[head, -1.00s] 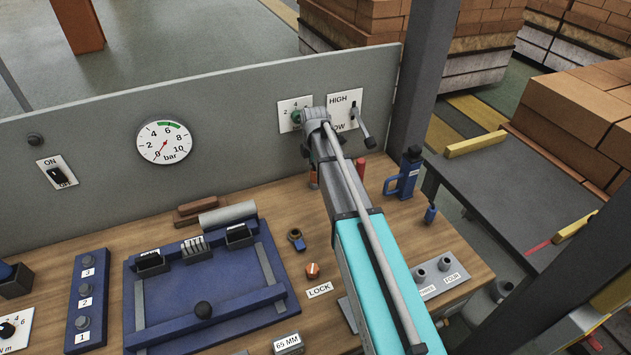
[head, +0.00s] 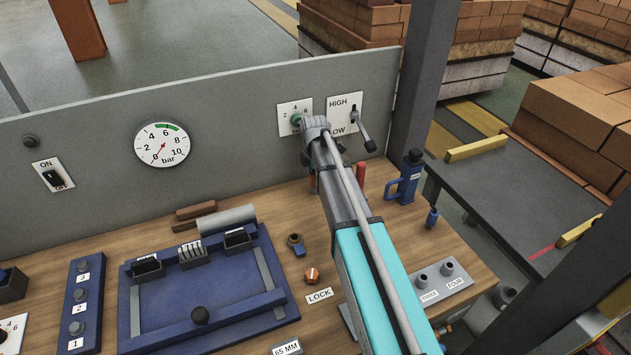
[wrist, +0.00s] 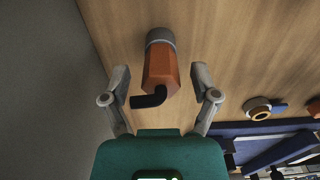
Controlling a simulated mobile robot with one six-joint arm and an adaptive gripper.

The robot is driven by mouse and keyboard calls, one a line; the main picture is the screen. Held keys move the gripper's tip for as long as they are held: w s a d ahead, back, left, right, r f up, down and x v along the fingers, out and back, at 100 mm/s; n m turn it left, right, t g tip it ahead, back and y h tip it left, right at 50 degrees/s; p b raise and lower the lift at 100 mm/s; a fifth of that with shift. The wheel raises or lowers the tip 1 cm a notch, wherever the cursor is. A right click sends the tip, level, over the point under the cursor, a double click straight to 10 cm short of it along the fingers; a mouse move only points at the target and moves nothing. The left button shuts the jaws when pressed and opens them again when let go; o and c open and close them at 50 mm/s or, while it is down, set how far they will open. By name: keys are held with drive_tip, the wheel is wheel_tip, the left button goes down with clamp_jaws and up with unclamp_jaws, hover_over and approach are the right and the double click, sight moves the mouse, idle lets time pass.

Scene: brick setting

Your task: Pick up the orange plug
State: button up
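The orange plug (wrist: 162,72) lies in the middle of the wrist view, an orange faceted body with a grey collar at its far end and a bent black piece at its near end. My gripper (wrist: 159,74) is open, with one finger on each side of the plug and a visible gap to each. Whether the plug touches the wood is hard to tell. In the head view my arm hides the gripper and most of that spot; only a small orange sliver (head: 313,182) shows beside the arm.
A grey back panel (head: 90,150) with a pressure gauge (head: 162,144) and switches stands behind the wooden bench. A blue fixture (head: 205,290) lies left of the arm. An orange LOCK knob (head: 312,275) and a brass-and-blue fitting (head: 296,243) sit nearer. A blue bottle-like tool (head: 405,180) stands right.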

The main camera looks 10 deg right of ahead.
clamp_jaws()
drive_tip(key=shift+r, duration=0.15)
wheel_tip(320, 180, up, 2)
drive_tip(key=shift+p, duration=1.15)
drive_tip(key=s+a+r+p, duration=0.1)
drive_tip(key=s+r+p, duration=0.9)
drive_tip(key=s, duration=0.4)
drive_tip(key=shift+r+p, duration=0.35)
drive_tip(key=shift+a, duration=0.1)
